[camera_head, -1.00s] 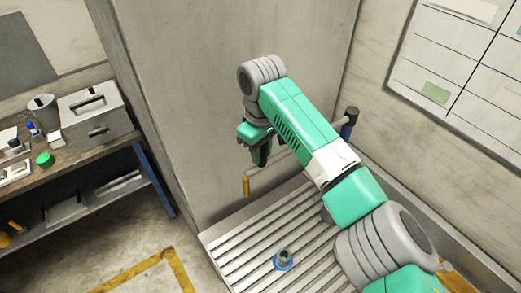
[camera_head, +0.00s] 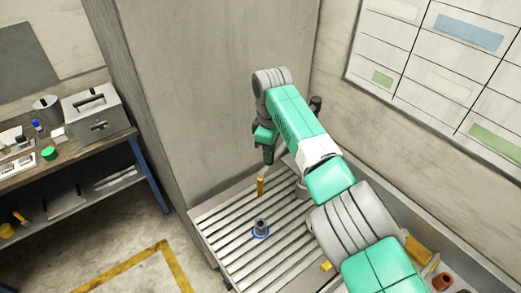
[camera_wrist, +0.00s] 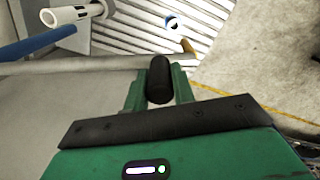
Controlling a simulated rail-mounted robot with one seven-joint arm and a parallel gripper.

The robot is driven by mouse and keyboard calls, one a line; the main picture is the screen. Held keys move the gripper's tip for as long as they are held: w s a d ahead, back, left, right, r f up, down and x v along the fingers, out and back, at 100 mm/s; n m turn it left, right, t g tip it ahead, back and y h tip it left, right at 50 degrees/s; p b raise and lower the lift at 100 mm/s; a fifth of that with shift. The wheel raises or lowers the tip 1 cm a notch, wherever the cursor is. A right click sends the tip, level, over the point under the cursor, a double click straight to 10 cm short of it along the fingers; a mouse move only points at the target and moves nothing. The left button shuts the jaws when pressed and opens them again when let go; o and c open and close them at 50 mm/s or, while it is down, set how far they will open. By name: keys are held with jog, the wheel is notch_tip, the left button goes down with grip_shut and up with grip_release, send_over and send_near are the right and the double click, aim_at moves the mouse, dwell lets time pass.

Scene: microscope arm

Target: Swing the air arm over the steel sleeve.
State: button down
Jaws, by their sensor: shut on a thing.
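The steel sleeve (camera_head: 261,226) is a short grey cylinder with a blue ring at its foot, upright on the slatted bench. The air arm is a pale bar, mostly hidden behind my arm in the head view, ending in a hanging brass nozzle (camera_head: 260,187). The nozzle stands above and behind the sleeve. In the wrist view the bar (camera_wrist: 100,64) crosses the picture, with the brass tip (camera_wrist: 188,47) at its right end and the sleeve (camera_wrist: 172,23) just beyond. My gripper (camera_wrist: 160,85) is shut on the bar's black grip (camera_wrist: 160,78); it shows small in the head view (camera_head: 268,154).
The slatted bench (camera_head: 225,224) is clear around the sleeve. The dark-topped post (camera_head: 315,104) stands behind my arm. A grey wall panel is close behind. A side table (camera_head: 100,145) with a toolbox (camera_head: 97,110) stands at left. Small loose items lie at the bench's right.

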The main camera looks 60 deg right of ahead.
jog(key=c, duration=1.2)
grip_release()
jog(key=shift+w, duration=0.1)
jog(key=shift+o, duration=0.2)
notch_tip(320, 180, up, 8)
jog(key=shift+f+b, duration=0.1)
jog(key=shift+b, duration=0.5)
